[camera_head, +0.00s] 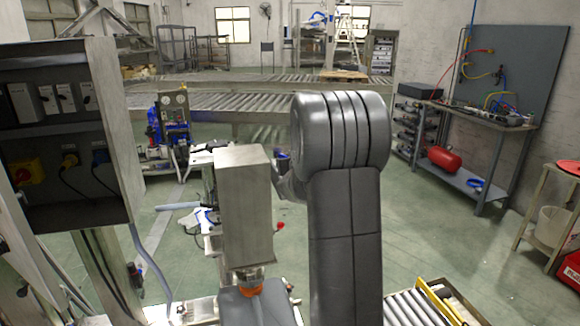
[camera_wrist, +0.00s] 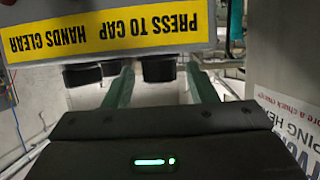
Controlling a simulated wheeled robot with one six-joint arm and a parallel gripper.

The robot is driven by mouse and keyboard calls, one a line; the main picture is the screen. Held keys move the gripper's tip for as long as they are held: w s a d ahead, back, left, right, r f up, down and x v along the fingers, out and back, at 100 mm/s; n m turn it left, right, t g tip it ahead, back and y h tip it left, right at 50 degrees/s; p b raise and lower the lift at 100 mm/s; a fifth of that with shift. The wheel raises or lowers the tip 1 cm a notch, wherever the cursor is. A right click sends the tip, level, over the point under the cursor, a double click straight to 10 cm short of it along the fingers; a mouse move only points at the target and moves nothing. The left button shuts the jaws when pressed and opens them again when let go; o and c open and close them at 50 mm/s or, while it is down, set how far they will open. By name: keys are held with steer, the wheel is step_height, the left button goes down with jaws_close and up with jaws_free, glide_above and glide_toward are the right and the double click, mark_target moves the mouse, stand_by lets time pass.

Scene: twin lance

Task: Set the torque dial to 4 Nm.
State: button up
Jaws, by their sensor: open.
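My gripper (camera_wrist: 159,72) shows in the wrist view as two green fingers, spread apart with nothing clearly held between them. A dark rounded part (camera_wrist: 159,68) shows beyond the gap between the fingertips. Other dark parts (camera_wrist: 82,75) sit to its left, under a pale housing with a yellow label (camera_wrist: 108,33) reading "PRESS TO CAP HANDS CLEAR" upside down. I cannot tell whether any of these is the torque dial, and no scale or number is readable. In the head view my grey arm fills the middle, and my gripper cannot be made out there.
A metal box-shaped housing (camera_head: 244,208) stands just left of my arm in the head view. An open electrical cabinet (camera_head: 105,75) is at the left. A roller conveyor (camera_head: 410,308) lies at lower right. A white printed sign (camera_wrist: 292,125) is close on the right in the wrist view.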

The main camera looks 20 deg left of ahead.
steer(key=shift+w+a+f, duration=0.1)
steer(key=shift+w+a, duration=0.05)
steer(key=shift+w, duration=0.05)
steer(key=c, duration=1)
steer(key=b, duration=0.3)
steer(key=shift+f+m, duration=0.25)
steer(key=shift+m, duration=0.05)
steer(key=m+t+h+b, duration=0.1)
steer(key=b, duration=0.6)
steer(key=shift+r+h+b, duration=0.1)
steer(key=shift+h+b, duration=0.2)
steer(key=shift+b, duration=0.05)
steer(key=shift+r+b, duration=0.15)
steer(key=shift+b, duration=0.55)
steer(key=o, duration=1)
